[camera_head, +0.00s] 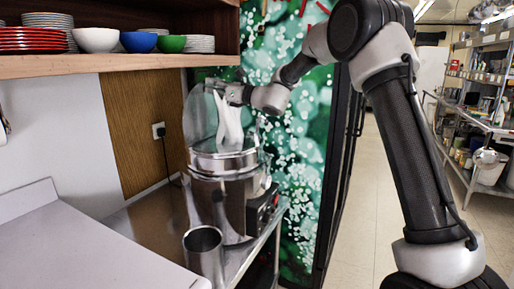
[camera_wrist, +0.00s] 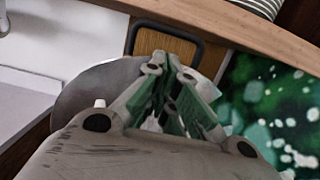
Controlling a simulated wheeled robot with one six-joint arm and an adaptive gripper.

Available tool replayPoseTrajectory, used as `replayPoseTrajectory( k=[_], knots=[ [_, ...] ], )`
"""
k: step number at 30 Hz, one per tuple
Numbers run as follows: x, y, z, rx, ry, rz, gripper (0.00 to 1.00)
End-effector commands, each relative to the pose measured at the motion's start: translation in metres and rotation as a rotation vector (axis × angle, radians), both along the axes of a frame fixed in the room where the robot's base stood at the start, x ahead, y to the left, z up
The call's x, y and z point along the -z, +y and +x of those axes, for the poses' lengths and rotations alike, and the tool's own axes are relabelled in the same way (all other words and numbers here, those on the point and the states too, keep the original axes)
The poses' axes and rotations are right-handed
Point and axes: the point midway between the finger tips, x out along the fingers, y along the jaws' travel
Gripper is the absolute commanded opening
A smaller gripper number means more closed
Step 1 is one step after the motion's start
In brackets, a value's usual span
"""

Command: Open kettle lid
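The kettle (camera_head: 222,205) is a steel drum on the metal counter in the head view. Its round, shiny lid (camera_head: 200,112) stands steeply raised at the back of the kettle, leaving the top uncovered. In the wrist view the lid (camera_wrist: 85,92) is a grey disc behind my fingers, and a dark loop handle (camera_wrist: 165,28) rises beyond them. My gripper (camera_head: 222,88) is at the lid's upper edge. In the wrist view my gripper (camera_wrist: 170,68) has its fingertips drawn close together by the loop. I cannot tell whether they touch it.
A steel pot (camera_head: 204,250) stands in front of the kettle. A wooden shelf (camera_head: 110,63) with bowls and plates hangs above left, close to my gripper. A green patterned panel (camera_head: 300,130) is right of the kettle. The pale counter (camera_head: 70,250) at left is clear.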

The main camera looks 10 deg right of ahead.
Motion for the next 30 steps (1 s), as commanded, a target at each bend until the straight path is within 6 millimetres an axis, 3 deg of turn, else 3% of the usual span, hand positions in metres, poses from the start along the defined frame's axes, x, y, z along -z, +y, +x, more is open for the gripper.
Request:
replayPoseTrajectory(
  k=[30],
  knots=[
    [0.003,0.025,0.018,0.000,0.001,0.001,0.00]
  ],
)
